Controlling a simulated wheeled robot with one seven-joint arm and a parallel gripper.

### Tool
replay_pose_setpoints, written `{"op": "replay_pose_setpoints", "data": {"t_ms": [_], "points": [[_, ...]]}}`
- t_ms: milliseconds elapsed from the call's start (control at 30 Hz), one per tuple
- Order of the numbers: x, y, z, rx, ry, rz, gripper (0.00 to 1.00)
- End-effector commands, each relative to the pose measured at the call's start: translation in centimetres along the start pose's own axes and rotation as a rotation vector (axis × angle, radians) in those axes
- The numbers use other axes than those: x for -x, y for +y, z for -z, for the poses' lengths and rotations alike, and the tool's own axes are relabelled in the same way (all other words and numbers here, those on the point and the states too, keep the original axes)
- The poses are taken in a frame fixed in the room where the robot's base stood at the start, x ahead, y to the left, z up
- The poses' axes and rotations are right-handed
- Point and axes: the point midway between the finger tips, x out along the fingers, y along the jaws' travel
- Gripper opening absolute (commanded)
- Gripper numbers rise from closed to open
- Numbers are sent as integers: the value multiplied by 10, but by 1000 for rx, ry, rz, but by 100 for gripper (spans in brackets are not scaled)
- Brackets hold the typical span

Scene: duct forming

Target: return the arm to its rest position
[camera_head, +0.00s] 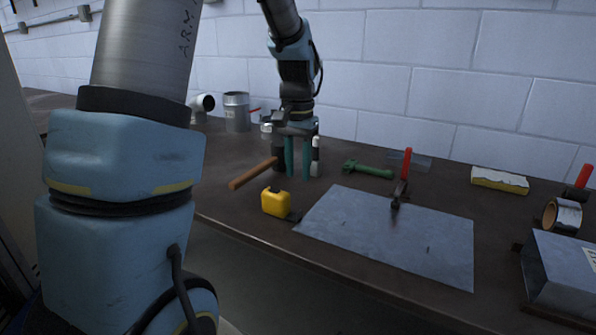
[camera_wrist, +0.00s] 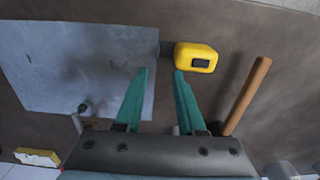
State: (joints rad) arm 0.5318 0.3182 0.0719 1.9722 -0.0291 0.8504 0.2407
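My gripper (camera_head: 297,162) hangs pointing down above the brown workbench (camera_head: 247,208), left of centre in the head view. In the wrist view its two green fingers (camera_wrist: 161,88) stand apart, with nothing between them. The yellow tape measure (camera_head: 276,201) sits on the bench in front of my gripper, near the front edge. It also shows in the wrist view (camera_wrist: 197,57), just beyond the right fingertip. A wooden handle (camera_head: 253,174) lies left of my fingers; its far end is hidden near the gripper.
A flat metal sheet (camera_head: 385,239) lies right of my gripper, with a red-handled tool (camera_head: 402,178) on it. Behind are a green tool (camera_head: 368,169), a white bottle (camera_head: 315,157) and a metal can (camera_head: 237,112). A sponge (camera_head: 499,180), tape roll (camera_head: 562,215) and metal box (camera_head: 562,270) stand right.

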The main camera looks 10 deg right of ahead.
Motion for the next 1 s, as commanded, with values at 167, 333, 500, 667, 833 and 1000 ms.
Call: {"op": "replay_pose_setpoints", "data": {"t_ms": [167, 333, 500, 667, 833, 1000], "points": [[-3, -14, -19, 61, 13, 1, 39], [-18, -50, -93, 284, 60, 11, 39], [-34, -66, -163, 490, 110, 27, 39], [-41, -67, -192, 580, 133, 36, 39], [-42, -67, -195, 587, 135, 37, 39], [-42, -67, -194, 586, 135, 37, 39]]}}
